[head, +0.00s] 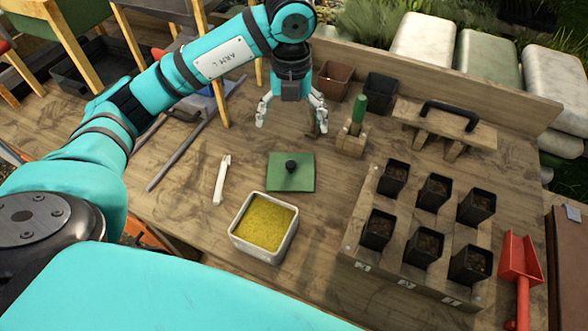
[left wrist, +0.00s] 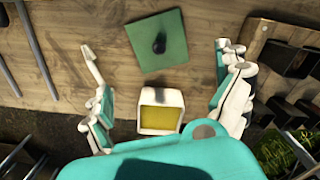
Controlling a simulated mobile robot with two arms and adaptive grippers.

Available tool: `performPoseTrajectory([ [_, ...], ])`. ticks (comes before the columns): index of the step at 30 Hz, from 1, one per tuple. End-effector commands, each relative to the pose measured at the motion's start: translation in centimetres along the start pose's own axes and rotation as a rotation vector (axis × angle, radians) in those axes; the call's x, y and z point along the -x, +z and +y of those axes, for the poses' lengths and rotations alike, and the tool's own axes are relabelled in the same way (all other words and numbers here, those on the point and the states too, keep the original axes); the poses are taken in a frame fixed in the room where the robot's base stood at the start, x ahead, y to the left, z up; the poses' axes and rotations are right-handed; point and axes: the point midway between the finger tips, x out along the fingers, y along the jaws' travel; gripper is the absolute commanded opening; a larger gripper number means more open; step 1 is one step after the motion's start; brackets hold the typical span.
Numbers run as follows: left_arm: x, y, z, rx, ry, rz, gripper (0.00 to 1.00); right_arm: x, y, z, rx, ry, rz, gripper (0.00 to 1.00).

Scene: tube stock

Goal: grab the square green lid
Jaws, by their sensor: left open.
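The square green lid (head: 290,172) lies flat on the wooden table, with a dark round knob (head: 291,166) at its middle. It also shows in the left wrist view (left wrist: 172,32), beyond my fingers. My left gripper (head: 291,128) is open and empty above the table, behind the lid in the head view. Its two fingers also show in the left wrist view (left wrist: 165,112), spread wide apart, with nothing between them touching. A white square tub (head: 236,238) with yellow grainy contents stands just in front of the lid. My right gripper is not in view.
A white label or stick (head: 222,180) lies left of the lid. A wooden rack (head: 352,252) with several black pots stands at the right. A wooden block (head: 352,142) with a green-handled tool stands behind. A red scoop (head: 519,262) is at far right.

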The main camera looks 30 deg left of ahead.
Motion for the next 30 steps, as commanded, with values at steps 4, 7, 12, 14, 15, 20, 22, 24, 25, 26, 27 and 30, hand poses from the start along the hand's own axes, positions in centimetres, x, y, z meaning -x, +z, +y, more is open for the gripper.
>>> performPoseTrajectory([
  [4,-3.1,-0.2,0.1,-0.002,0.004,0.007,1.00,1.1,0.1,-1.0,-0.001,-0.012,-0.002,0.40],
  [7,-5.3,-0.2,0.1,-0.001,0.004,0.007,1.00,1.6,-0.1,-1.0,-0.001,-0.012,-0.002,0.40],
  [12,-8.6,-0.1,0.1,-0.002,0.003,0.005,1.00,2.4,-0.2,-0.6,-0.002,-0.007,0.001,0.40],
  [14,-9.5,-0.1,0.1,-0.002,0.001,0.004,1.00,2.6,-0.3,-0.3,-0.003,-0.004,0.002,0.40],
  [15,-9.9,-0.1,0.1,-0.003,0.002,0.003,1.00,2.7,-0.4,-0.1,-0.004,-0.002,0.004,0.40],
  [20,-10.9,-0.1,0.1,-0.003,0.001,0.002,1.00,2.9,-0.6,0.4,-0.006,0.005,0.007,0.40],
  [22,-11.4,-0.1,0.2,-0.002,0.002,0.004,1.00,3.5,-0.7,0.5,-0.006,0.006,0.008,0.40],
  [24,-12.4,-0.1,0.3,-0.002,0.003,0.005,1.00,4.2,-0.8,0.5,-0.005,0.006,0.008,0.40],
  [25,-12.8,-0.1,0.3,-0.002,0.003,0.005,1.00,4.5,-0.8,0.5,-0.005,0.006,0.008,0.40],
  [26,-13.3,-0.1,0.3,-0.002,0.003,0.006,1.00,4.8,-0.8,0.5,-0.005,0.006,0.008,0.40],
  [27,-14.0,-0.1,0.4,-0.003,0.003,0.005,1.00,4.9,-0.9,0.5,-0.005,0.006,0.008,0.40],
  [30,-15.3,0.0,0.3,-0.003,0.001,0.003,1.00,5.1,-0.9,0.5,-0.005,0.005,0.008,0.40],
])
